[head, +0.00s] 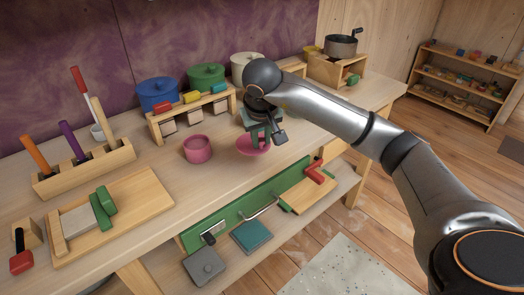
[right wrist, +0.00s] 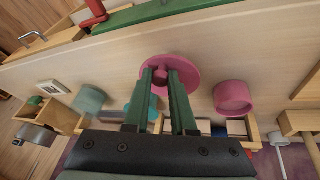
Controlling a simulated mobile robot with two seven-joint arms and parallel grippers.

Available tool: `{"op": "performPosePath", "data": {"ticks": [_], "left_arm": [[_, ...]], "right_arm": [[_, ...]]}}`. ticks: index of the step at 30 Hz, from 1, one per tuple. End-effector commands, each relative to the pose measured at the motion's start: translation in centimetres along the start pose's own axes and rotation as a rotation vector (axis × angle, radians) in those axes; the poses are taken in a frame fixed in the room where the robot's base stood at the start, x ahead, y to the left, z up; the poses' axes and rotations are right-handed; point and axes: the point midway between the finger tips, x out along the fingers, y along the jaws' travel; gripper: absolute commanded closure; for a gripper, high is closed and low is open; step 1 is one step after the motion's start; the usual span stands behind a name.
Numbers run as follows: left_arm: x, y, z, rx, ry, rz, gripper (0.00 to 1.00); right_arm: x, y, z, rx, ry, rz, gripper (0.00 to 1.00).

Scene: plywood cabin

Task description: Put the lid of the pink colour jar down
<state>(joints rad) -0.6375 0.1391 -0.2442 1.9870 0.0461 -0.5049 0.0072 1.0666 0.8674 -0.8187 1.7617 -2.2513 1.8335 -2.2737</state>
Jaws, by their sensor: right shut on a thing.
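The pink lid (head: 252,149) is a round, shallow disc with a knob on top. My right gripper (head: 261,138) is shut on its knob, fingers pointing down. In the right wrist view both green fingers (right wrist: 169,80) close on the knob of the lid (right wrist: 186,66). The lid is at or just above the tabletop; I cannot tell whether it touches. The pink colour jar (head: 198,149) stands open on the table to the left of the lid, apart from it. It also shows in the right wrist view (right wrist: 233,98). My left gripper is not in view.
Behind stand blue (head: 157,94), green (head: 206,76) and cream pots near a wooden rack (head: 190,112) with coloured blocks. A tool holder (head: 85,172) and a wooden tray (head: 150,196) are at the left. Bare tabletop surrounds the jar; the front edge is close to the lid.

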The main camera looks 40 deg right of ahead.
Motion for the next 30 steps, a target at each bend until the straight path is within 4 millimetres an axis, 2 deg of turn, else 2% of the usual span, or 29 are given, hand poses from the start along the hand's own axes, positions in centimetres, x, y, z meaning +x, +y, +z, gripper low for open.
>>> {"op": "performPosePath", "data": {"ticks": [6,12,25,26,30], "left_arm": [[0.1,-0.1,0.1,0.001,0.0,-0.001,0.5],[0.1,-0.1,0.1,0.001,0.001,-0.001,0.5],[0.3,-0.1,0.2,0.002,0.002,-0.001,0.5],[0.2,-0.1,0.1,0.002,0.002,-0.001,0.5],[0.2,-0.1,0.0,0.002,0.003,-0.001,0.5]], "right_arm": [[2.1,0.4,-0.3,0.001,-0.003,0.0,1.0],[4.4,0.0,0.7,-0.001,-0.001,-0.002,1.0],[4.9,-0.1,0.9,0.0,0.001,0.0,1.0],[4.8,-0.1,0.9,0.0,0.001,-0.001,0.73],[4.8,-0.1,0.9,0.0,0.001,-0.001,0.57]]}}
